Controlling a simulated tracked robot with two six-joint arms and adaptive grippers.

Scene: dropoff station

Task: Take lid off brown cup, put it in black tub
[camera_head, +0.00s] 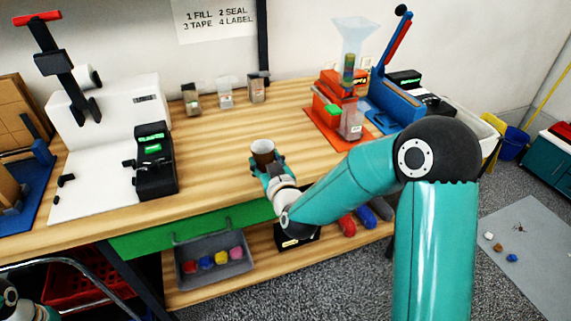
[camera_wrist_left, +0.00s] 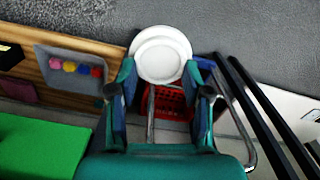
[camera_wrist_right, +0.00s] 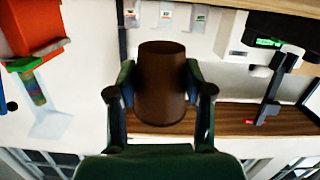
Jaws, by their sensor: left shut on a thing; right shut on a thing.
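The brown cup (camera_head: 263,157) is held above the workbench's front edge, and its top looks open. My right gripper (camera_head: 268,166) is shut on it; the right wrist view shows the cup (camera_wrist_right: 160,85) between both fingers. A round white lid (camera_wrist_left: 160,58) is between the fingertips of my left gripper (camera_wrist_left: 160,85), which is shut on it. That lid is outside the head view. A black box-like thing (camera_head: 297,240), perhaps the black tub, stands on the lower shelf, partly hidden by my right arm.
A grey bin (camera_head: 213,270) with several coloured balls sits on the lower shelf. A red crate (camera_head: 75,284) is at the lower left. A white machine (camera_head: 108,120) stands left on the bench, an orange dispenser (camera_head: 335,110) right. The bench's middle is mostly clear.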

